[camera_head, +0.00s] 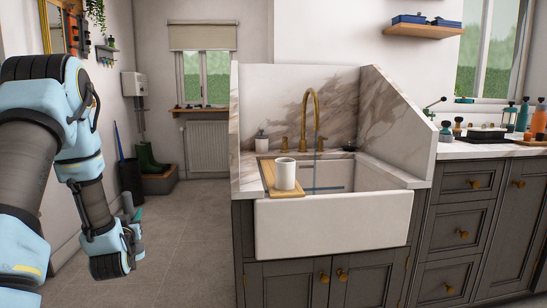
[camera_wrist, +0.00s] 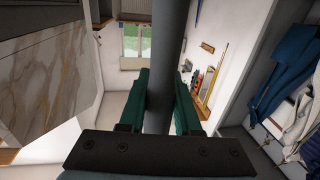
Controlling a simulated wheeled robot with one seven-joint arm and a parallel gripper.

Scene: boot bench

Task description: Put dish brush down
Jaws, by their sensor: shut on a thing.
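My gripper (camera_wrist: 160,80) is shut on a dark grey shaft, which I take to be the dish brush (camera_wrist: 168,35). The shaft passes between the two green fingers and runs up out of the wrist view; no bristles show there. In the head view my gripper (camera_head: 137,215) is at the left, held in the air over the floor, left of the sink. A small grey part of the held brush (camera_head: 128,202) shows there. Most of it is hidden or too small to make out.
A white sink (camera_head: 330,222) with a brass tap (camera_head: 312,110) stands mid-view. A white cup (camera_head: 285,174) sits on a wooden board (camera_head: 268,172) across its left side. Bottles (camera_head: 521,115) crowd the right counter (camera_head: 470,149). Green boots (camera_head: 148,158) stand behind; floor (camera_head: 190,235) between is clear.

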